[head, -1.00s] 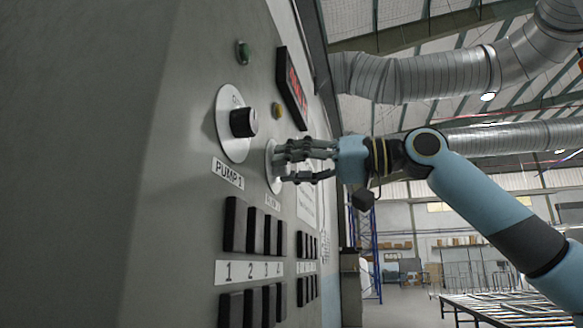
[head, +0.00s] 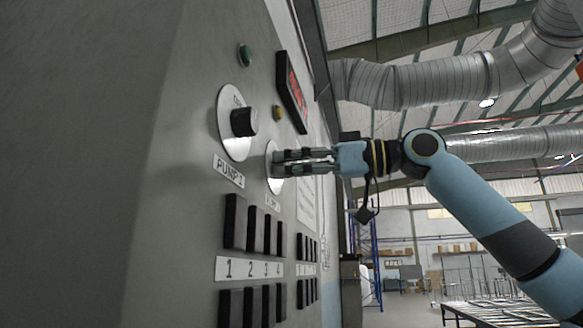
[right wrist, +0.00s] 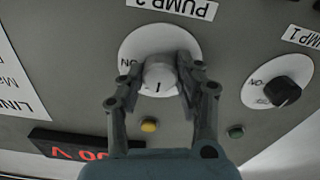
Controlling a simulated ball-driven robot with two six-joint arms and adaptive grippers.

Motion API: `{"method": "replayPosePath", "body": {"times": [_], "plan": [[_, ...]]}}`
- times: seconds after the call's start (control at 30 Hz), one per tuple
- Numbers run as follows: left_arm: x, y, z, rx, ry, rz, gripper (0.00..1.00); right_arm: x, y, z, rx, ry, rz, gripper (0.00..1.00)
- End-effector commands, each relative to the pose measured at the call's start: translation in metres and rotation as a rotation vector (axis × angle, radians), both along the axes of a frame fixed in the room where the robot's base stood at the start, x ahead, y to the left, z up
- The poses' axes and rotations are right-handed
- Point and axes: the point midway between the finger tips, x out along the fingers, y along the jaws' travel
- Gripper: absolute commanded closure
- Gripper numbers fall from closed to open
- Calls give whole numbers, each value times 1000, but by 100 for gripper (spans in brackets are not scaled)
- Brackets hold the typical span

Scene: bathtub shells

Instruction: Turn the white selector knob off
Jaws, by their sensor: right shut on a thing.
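The white selector knob (right wrist: 158,76) sits on a round white plate (right wrist: 128,47) under the upside-down PUMP 2 label (right wrist: 172,6) in the right wrist view. A dark line on the knob points down in that view, and "ON" shows to its left. My right gripper (right wrist: 163,73) is shut on the knob, with one finger on each side. In the head view my right gripper (head: 278,163) reaches the panel from the right, and its fingers hide the knob there. My left gripper is in neither view.
A black knob (head: 243,121) on the PUMP 1 plate is close by. Black switches (head: 235,222) stick out below. A yellow lamp (right wrist: 149,125), a green lamp (right wrist: 235,131) and a red display (right wrist: 70,148) are near the gripper. Open room lies right of the panel.

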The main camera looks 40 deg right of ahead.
Motion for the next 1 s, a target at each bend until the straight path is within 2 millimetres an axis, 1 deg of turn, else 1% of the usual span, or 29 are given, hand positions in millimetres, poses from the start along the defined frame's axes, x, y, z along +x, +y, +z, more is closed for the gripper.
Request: {"method": "replayPosePath", "body": {"times": [0.57,0.6,0.7,0.77,1.0], "plan": [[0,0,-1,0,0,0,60,0,0,-2,-26,-15,1,98],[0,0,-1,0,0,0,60,0,0,-2,-26,-15,1,62],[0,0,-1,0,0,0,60,0,0,-1,-26,-16,1,49],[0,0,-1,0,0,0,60,0,0,-1,-25,-17,0,43],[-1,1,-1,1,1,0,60,0,0,0,-24,-19,1,43]]}}
